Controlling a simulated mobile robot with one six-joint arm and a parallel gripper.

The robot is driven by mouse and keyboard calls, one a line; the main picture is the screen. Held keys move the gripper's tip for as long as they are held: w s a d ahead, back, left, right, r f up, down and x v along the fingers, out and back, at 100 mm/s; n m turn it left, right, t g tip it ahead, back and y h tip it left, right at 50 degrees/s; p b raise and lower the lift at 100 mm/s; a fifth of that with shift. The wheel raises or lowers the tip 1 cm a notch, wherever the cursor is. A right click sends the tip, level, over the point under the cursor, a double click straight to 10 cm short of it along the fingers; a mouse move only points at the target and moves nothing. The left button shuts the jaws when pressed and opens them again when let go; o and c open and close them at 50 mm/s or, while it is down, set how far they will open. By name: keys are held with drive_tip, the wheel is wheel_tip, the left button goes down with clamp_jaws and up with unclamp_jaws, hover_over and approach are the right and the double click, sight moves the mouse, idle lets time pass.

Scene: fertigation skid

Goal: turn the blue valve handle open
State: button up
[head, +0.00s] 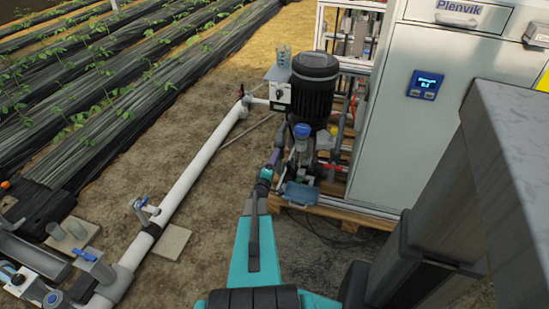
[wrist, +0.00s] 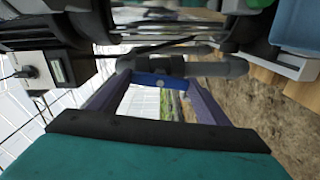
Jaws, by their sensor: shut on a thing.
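The blue valve handle (wrist: 160,81) shows in the wrist view between the fingertips of my gripper (wrist: 157,88), in front of a grey pipe (wrist: 215,68). The gripper is shut on the handle, with a finger on each side. In the head view my gripper (head: 274,160) is at the front of the pump skid, left of the blue-capped fitting. There the handle is hidden or too small to make out, and how far it is turned cannot be told.
A dark motor (head: 314,88) stands just beyond my gripper, and a steel cabinet (head: 428,110) is to the right. A blue tray-like part (head: 301,193) lies close by the gripper. A white pipe (head: 200,160) with other blue handles runs along the left over bare soil.

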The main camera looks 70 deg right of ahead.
drive_tip(key=shift+n+p, duration=0.65)
drive_tip(key=shift+n, duration=0.15)
drive_tip(key=shift+f, duration=0.1)
drive_tip(key=o, duration=1.1)
drive_tip(key=shift+c, duration=0.2)
drive_tip(key=a, duration=1.3)
drive_tip(key=shift+s+a, duration=0.4)
drive_tip(key=shift+s, duration=0.05)
